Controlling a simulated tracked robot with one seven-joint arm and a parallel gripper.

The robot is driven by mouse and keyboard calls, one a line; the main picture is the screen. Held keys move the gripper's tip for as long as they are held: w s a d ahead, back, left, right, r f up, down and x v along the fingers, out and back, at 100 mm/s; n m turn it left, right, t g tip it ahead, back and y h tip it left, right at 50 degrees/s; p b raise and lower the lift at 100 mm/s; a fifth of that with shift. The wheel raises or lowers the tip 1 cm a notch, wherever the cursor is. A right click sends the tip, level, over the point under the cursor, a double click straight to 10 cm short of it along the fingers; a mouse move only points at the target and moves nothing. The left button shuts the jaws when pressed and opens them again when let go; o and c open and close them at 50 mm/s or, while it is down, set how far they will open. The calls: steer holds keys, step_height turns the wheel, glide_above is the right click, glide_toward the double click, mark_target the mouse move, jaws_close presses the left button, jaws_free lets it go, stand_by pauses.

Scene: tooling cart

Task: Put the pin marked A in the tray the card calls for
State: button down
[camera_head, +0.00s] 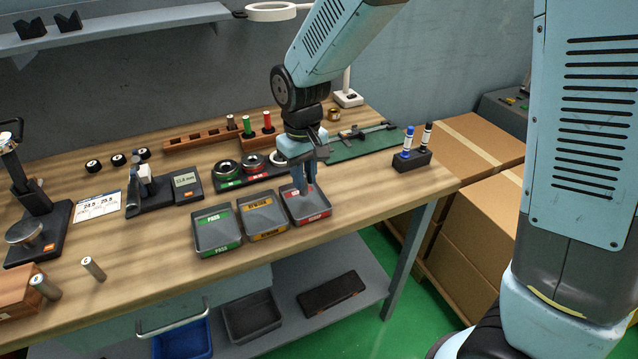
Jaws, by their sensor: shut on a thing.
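My gripper (307,188) points down over the red-labelled tray (318,216), with its fingertips low inside or just above it. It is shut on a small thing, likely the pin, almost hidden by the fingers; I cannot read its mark. To the left stand the yellow REWORK tray (265,235) and the green PASS tray (219,249), both seemingly empty. The card (97,206) lies left of the gauge (150,195) and shows what looks like 24.5 and 25.5. The gauge display (186,181) seems to read 25.8 mm or similar.
Two grey pins (93,269) (45,287) stand at the front left, near a wooden block (20,290). Behind the trays are ring gauges (228,170) and a wooden rack (205,135). A marker holder (411,161) is to the right.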

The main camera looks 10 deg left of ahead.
steer(key=shift+f, duration=1.15)
steer(key=shift+f, duration=0.1)
steer(key=c, duration=1)
jaws_free()
